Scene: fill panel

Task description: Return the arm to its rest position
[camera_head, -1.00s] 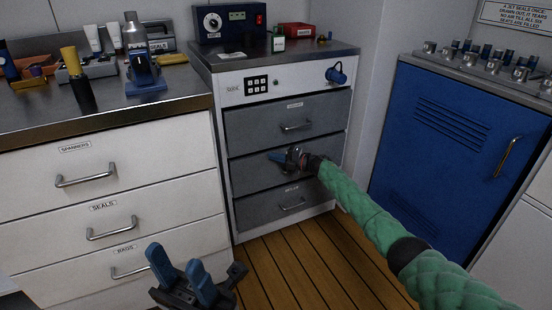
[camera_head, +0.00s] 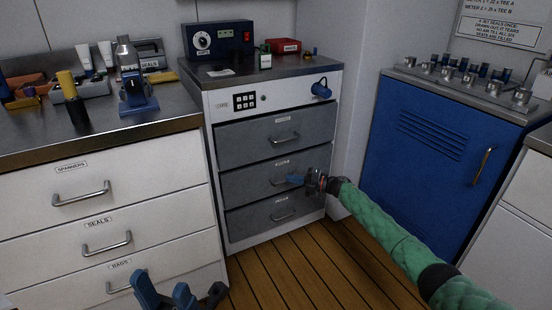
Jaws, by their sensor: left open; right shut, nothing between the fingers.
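My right gripper (camera_head: 291,180), at the end of an arm in a green quilted sleeve, is shut and empty.
The grey-drawer cabinet (camera_head: 219,210) carries a dark blue device (camera_head: 218,40). White drawers (camera_head: 130,175) stand left under a cluttered worktop. A blue locker (camera_head: 425,165) stands right. The wooden floor (camera_head: 295,265) between them is clear.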

